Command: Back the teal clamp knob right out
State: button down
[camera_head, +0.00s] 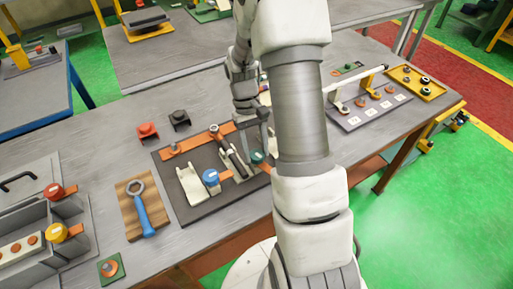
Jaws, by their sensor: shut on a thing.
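The teal clamp knob (258,157) sits on the dark fixture plate (193,212) near the middle of the table, partly hidden by my gripper. My gripper (257,147) points down over the knob with its fingers at the knob, shut on it. A blue knob (211,177) stands on an orange bar on the same plate, to the left. A dark bar-like tool (233,157) lies tilted between pale brackets beside my gripper. My arm hides the right end of the fixture.
A blue ring wrench (146,208) lies on a wooden board at the left. Red (147,131) and black (180,119) blocks stand behind the fixture. A yellow tray (417,82) lies at the right.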

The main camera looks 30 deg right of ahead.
jog(key=n+h, duration=0.1)
jog(key=n, duration=0.1)
jog(key=n+h, duration=0.1)
jog(key=n, duration=0.2)
jog(key=n+h, duration=0.1)
jog(key=n, duration=0.1)
jog(key=shift+s+a+f+t, duration=0.15)
jog(key=shift+a+t, duration=0.1)
jog(key=shift+t, duration=0.15)
jog(key=n+t, duration=0.1)
jog(key=n, duration=0.2)
jog(key=n+t+h, duration=0.1)
jog(key=n, duration=0.3)
jog(key=shift+s+a, duration=0.1)
jog(key=shift+s, duration=0.05)
jog(key=shift+c, duration=1.4)
grip_release()
jog(key=shift+o, duration=0.2)
